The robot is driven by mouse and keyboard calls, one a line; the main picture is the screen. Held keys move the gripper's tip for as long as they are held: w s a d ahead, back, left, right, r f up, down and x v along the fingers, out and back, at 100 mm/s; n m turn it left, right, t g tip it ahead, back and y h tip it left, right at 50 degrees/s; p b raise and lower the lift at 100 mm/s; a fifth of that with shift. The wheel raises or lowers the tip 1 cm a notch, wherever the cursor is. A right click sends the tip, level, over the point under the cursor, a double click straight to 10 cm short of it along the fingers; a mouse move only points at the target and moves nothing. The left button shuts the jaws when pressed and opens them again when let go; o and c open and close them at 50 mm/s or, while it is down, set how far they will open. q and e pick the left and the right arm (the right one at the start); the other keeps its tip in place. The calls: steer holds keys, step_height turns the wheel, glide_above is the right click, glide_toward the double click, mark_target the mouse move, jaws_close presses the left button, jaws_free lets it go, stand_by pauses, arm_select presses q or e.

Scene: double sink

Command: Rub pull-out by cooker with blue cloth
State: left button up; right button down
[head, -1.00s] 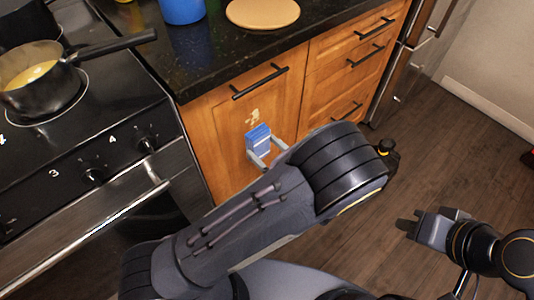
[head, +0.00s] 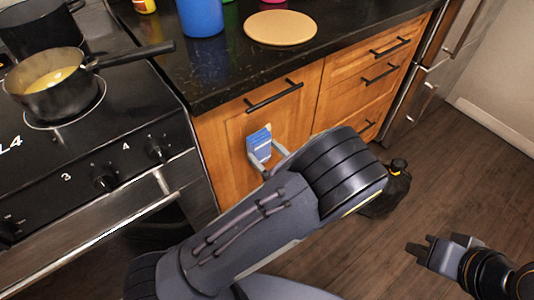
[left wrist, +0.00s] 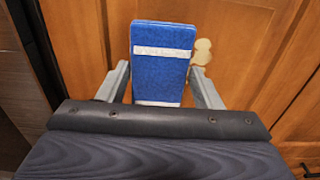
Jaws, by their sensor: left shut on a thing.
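The blue cloth (head: 259,144), a folded pad with white stripes, is held upright between the fingers of my left gripper (head: 267,158). In the left wrist view the cloth (left wrist: 160,65) stands between the two grey fingers, flat toward the wood. The pull-out (head: 225,140) beside the cooker has a wooden front and a black bar handle (head: 273,96). A pale stain (left wrist: 203,50) on it shows just right of the cloth; any part behind the cloth is hidden. Whether the cloth touches the front is unclear. My right gripper (head: 420,246) is open and empty above the floor.
The cooker (head: 90,170) is at left, with a long-handled pan (head: 60,98) on it. The dark counter (head: 240,75) holds a blue container (head: 201,16) and a round board (head: 280,28). Drawers (head: 365,75) with black handles are to the right.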

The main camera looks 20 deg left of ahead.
arm_select(q)
steer(key=shift+x, duration=0.95)
